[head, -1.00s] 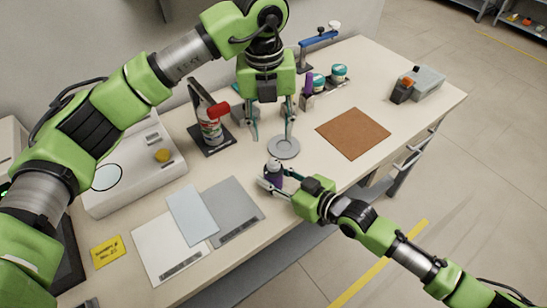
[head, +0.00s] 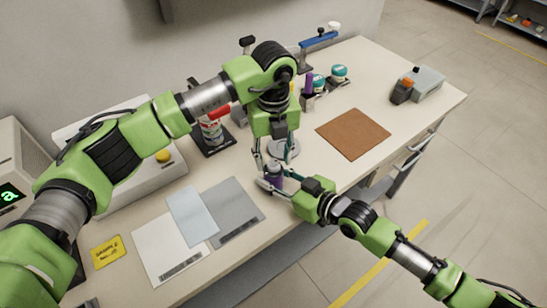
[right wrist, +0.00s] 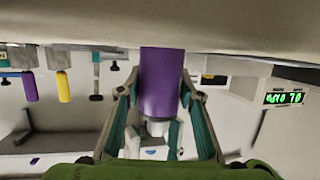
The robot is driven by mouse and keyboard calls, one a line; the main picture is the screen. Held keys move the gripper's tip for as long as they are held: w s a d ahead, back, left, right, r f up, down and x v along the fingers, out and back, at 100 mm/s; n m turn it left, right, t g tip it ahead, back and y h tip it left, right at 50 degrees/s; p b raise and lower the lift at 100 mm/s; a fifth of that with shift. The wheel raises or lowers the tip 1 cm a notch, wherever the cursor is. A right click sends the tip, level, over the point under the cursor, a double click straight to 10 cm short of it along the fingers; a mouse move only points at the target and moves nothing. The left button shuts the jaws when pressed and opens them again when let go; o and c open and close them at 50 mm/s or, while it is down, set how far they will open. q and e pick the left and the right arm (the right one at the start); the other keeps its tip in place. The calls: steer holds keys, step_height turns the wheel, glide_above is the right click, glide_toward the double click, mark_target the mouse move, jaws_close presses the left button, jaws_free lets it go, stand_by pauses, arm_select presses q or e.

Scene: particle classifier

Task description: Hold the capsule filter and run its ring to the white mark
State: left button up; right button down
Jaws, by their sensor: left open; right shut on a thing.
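The capsule filter (head: 274,184) looks like a small purple cylinder with a grey top, near the table's front edge. My right gripper (head: 271,188) is shut on it from the front right. In the right wrist view the purple body (right wrist: 162,80) stands between the two fingers, with a pale part below it. My left gripper (head: 273,168) points down over the filter's top, open, with its fingers on either side. I cannot tell whether they touch it. The ring and the white mark cannot be made out.
A grey round disc (head: 285,150) lies just behind the filter. A brown mat (head: 353,134) is to the right, and grey and white sheets (head: 234,208) to the left. A spray can (head: 212,132) on a black stand and small jars (head: 339,74) stand further back.

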arm_select(q)
steer(key=shift+f, duration=0.35)
steer(key=c, duration=1.1)
steer(key=shift+c, duration=0.2)
